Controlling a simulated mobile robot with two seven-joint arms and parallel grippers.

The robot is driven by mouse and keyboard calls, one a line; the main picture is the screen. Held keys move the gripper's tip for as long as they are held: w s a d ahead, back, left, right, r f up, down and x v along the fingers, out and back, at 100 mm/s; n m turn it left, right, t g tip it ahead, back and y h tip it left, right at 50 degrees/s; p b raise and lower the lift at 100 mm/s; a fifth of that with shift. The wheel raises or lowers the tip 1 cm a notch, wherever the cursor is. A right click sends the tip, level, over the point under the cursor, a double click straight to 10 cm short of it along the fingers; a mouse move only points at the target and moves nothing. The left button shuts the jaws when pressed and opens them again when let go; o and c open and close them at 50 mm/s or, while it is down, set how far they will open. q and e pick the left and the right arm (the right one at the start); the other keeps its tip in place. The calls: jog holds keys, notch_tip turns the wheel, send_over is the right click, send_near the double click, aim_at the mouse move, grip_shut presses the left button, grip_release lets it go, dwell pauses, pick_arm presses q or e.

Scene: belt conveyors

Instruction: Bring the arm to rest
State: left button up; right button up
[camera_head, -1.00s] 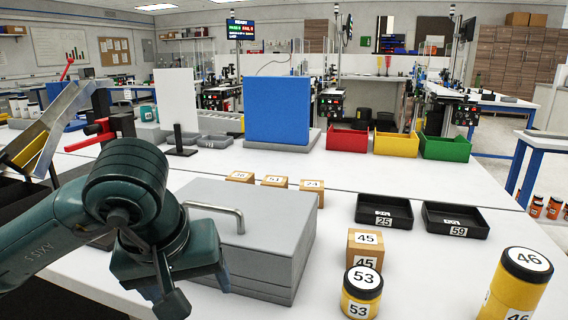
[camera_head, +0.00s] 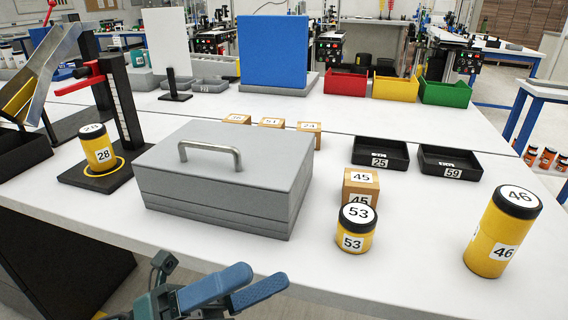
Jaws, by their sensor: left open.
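My left gripper (camera_head: 258,284) shows at the bottom of the head view, in front of the table's near edge. Its two blue fingers are apart and nothing is between them. It is clear of the grey box (camera_head: 190,200) with a metal handle, which stands closed on the white table (camera_head: 330,275). My right gripper is not in view.
A yellow can marked 28 (camera_head: 98,150) stands on a black press base at the left. Cans marked 53 (camera_head: 356,230) and 46 (camera_head: 502,235) and a box marked 45 (camera_head: 361,180) stand at the right. Black trays (camera_head: 381,152) lie behind them.

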pick_arm(q)
jog(key=w+a+f+n+t+y, duration=0.25)
jog(key=f+n+t+y, duration=0.3)
jog(key=n, duration=0.55)
jog(key=w+a+f+n+t+y, duration=0.1)
jog(key=a+f+n+t+y, duration=0.4)
jog(key=n, duration=0.5)
jog(key=s+a+f+n+g+y, duration=0.2)
jog(key=s+f+n+y, duration=0.1)
jog(key=f+n, duration=0.3)
jog(key=s+a+f+n+g+y, duration=0.1)
jog(key=s+a+f+n+y, duration=0.3)
jog(key=f, duration=0.5)
jog(key=w+d+r+n+g+y+p, duration=0.1)
jog(key=w+d+r+n+y+p, duration=0.1)
jog(key=p, duration=1.5)
notch_tip(320, 180, up, 4)
jog(key=w+d+n, duration=0.1)
jog(key=w+n, duration=0.1)
jog(key=n, duration=0.1)
jog(key=shift+r, duration=0.25)
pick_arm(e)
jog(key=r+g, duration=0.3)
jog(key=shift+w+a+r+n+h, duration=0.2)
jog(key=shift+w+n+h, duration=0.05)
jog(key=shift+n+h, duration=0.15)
